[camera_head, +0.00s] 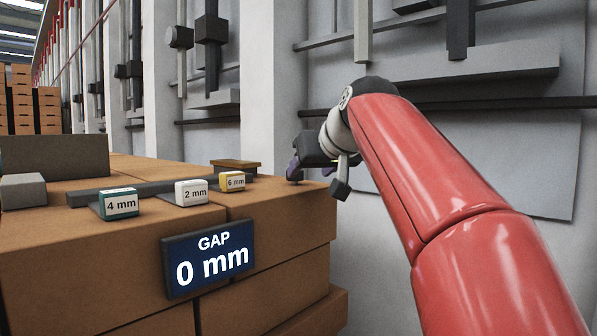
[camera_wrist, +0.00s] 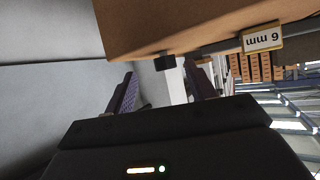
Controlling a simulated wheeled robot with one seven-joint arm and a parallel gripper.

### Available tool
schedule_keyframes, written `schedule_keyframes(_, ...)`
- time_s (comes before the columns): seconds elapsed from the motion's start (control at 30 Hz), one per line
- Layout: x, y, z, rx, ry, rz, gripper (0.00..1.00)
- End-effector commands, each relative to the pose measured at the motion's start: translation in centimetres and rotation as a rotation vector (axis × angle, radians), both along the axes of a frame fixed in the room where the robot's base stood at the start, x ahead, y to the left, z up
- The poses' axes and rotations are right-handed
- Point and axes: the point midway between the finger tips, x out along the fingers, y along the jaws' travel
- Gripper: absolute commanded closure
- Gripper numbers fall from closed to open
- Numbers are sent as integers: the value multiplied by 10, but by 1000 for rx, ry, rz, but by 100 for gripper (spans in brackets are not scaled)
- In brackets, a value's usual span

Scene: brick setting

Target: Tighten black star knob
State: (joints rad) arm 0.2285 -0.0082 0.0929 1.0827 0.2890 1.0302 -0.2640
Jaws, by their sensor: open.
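A small black knob-like piece (camera_wrist: 164,62) shows in the wrist view beside the brown brick edge, in the gap between my fingers. Its star shape cannot be made out. My gripper (camera_wrist: 161,80) is open, with a purple-padded finger on each side of that gap. Contact with the piece cannot be told. In the head view my gripper (camera_head: 297,165) is at the right end of the brick stack, and a small dark piece shows below its fingertips, mostly hidden. A display (camera_head: 208,259) on the stack's front reads "GAP 0 mm".
Tagged blocks of 4 mm (camera_head: 121,204), 2 mm (camera_head: 193,192) and 6 mm (camera_head: 233,181) sit on the brown brick stack (camera_head: 90,262). A dark bar (camera_head: 135,190) lies behind them. A grey wall (camera_head: 480,150) with rails stands close behind my arm.

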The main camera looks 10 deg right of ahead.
Motion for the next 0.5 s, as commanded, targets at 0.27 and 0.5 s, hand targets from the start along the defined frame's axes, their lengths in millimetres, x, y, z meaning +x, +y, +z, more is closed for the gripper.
schedule_keyframes(0.27,-6,-14,16,6,-91,185,45)
schedule_keyframes(0.5,9,-9,13,5,-107,211,45)
